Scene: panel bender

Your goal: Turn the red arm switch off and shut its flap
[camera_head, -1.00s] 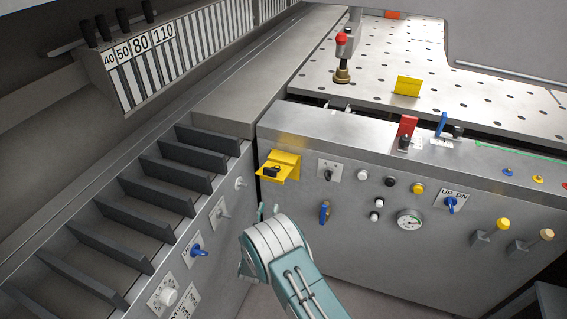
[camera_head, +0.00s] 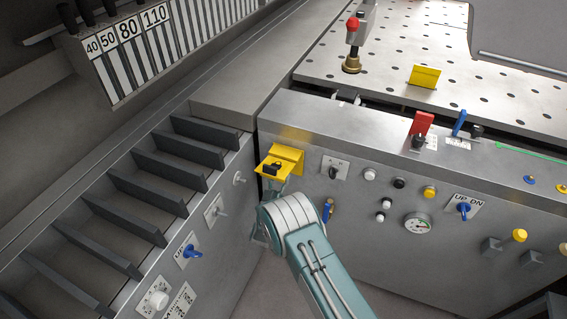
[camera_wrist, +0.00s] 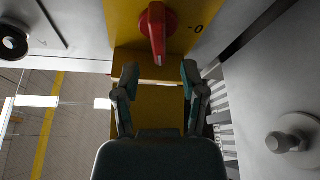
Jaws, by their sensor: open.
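A red rotary handle (camera_wrist: 157,30) sits on a yellow plate (camera_wrist: 128,22) with a 0 mark in the wrist view.
A blue-handled lever (camera_head: 459,122) stands right of the red flap. Buttons, a gauge (camera_head: 417,224) and a blue UP DN switch (camera_head: 463,208) are on the console front. The left cabinet has several dark steps (camera_head: 150,165) and knobs.

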